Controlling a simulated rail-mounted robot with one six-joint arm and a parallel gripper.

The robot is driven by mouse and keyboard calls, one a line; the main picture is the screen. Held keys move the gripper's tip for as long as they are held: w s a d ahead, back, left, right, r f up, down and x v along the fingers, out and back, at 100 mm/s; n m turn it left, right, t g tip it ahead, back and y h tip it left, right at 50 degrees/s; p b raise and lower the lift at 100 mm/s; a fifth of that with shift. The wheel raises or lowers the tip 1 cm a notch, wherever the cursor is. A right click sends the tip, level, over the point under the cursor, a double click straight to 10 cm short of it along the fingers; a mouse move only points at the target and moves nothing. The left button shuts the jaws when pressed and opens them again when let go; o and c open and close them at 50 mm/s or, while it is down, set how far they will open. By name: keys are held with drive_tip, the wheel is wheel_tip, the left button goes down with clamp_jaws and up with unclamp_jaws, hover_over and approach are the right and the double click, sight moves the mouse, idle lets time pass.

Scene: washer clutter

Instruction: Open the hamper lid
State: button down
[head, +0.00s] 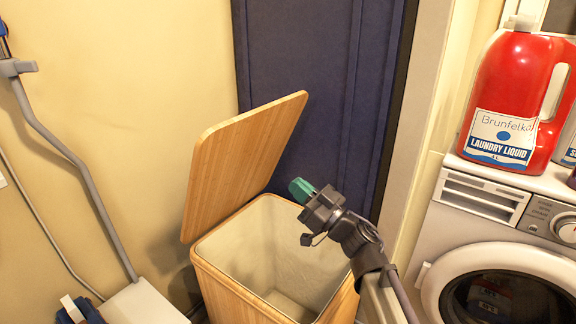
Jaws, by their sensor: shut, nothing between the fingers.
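The wooden hamper (235,292) stands at the lower middle of the head view. Its wooden lid (243,160) is raised, tilted up and back on the left side. The pale inside (262,248) of the hamper shows and looks empty as far as I can see. My gripper (301,190), with green fingertips, is shut and empty. In the picture it overlaps the hamper's far right rim, to the right of the lid, with a small gap between fingertips and lid. I cannot tell its exact height over the opening.
A washing machine (450,235) stands at the right with a red laundry liquid bottle (505,100) on top. A dark blue door (295,60) is behind the hamper. A grey pole-like tube (75,160) and a white object (145,303) are at the left.

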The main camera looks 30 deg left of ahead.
sight(250, 145)
drive_tip(key=p+x, duration=0.5)
drive_tip(key=x, duration=0.7)
drive_tip(key=shift+r, duration=0.1)
drive_tip(key=shift+w+a+r, duration=0.15)
drive_tip(key=shift+a, duration=0.4)
